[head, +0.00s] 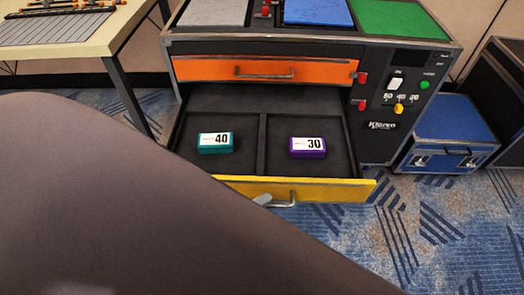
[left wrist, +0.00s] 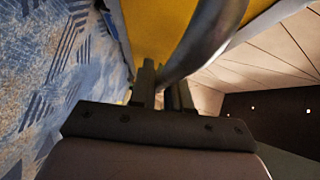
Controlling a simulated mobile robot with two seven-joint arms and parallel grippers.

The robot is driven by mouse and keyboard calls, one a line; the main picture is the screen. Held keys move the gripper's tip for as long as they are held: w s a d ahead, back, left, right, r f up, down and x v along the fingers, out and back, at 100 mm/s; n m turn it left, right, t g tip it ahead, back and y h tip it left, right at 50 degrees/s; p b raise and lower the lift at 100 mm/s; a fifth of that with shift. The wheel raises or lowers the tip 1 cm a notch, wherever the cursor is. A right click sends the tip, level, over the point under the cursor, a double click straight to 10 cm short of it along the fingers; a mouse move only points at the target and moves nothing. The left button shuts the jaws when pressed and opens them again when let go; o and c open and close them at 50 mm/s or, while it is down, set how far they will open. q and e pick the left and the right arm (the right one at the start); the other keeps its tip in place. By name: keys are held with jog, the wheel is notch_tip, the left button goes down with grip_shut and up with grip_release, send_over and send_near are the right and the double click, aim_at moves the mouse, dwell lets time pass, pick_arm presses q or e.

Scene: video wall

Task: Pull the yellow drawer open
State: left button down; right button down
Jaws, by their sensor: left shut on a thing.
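The yellow drawer (head: 335,190) is pulled well out of the black cabinet, and its inside shows. A teal block marked 40 (head: 215,142) lies in its left compartment and a purple block marked 30 (head: 308,147) in its right one. The drawer's grey bar handle (head: 286,204) is partly hidden by my left arm in the head view. In the left wrist view, my left gripper (left wrist: 163,90) is shut on the curved handle (left wrist: 208,38), in front of the yellow drawer front (left wrist: 157,28). My right gripper is not in view.
The orange drawer (head: 220,69) above is shut. Red knobs and a control panel (head: 405,95) are on the cabinet's right. A blue case (head: 440,130) stands at right and a table (head: 70,45) at left. Patterned carpet (head: 440,235) is clear at front right.

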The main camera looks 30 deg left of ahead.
pick_arm(q)
jog(key=c, duration=1.2)
grip_release()
jog(key=p+v, duration=0.1)
jog(key=v, duration=0.6)
